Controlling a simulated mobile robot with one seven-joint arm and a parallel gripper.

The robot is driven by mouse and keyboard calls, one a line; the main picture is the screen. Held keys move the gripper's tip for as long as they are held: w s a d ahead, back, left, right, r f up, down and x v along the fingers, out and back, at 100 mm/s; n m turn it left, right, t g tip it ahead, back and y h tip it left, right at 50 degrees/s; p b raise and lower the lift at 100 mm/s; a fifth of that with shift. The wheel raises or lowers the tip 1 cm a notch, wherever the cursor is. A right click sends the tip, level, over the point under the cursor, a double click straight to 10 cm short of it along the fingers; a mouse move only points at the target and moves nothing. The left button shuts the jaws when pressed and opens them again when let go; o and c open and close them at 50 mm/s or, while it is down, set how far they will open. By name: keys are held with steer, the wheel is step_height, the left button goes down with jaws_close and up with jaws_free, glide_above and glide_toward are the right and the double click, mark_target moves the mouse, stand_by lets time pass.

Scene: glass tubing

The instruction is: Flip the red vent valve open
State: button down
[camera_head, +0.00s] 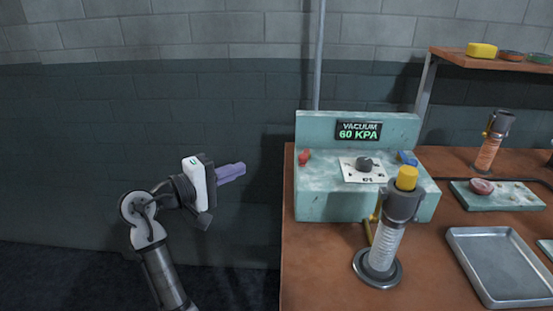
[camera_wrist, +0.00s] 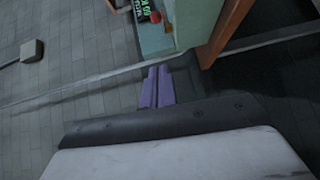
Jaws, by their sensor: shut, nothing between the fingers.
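The red vent valve (camera_head: 304,157) is a small red handle at the left end of the pale green vacuum station (camera_head: 320,205). It also shows near the top of the wrist view as a small red spot (camera_wrist: 156,17). My gripper (camera_head: 243,168) has purple fingers and is left of the station, apart from the valve, pointing right. In the wrist view the two purple fingers (camera_wrist: 157,68) lie side by side, shut and empty. The station's display (camera_head: 358,131) reads VACUUM 60 KPA. The valve's exact angle is too small to tell.
A black knob (camera_head: 365,164) and a blue handle (camera_head: 407,158) are on the station. A glass cylinder with a yellow top (camera_head: 383,245) stands in front. A metal tray (camera_head: 497,265) lies at right on the brown table (camera_head: 330,270). Free space lies left of the table.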

steer(key=shift+d, duration=0.15)
steer(key=p, duration=0.3)
glide_toward(305, 156)
steer(key=w+d, duration=0.2)
steer(key=w, duration=0.3)
steer(key=shift+w+d+f, duration=0.2)
steer(key=shift+d+f, duration=0.25)
steer(key=shift+p, duration=0.35)
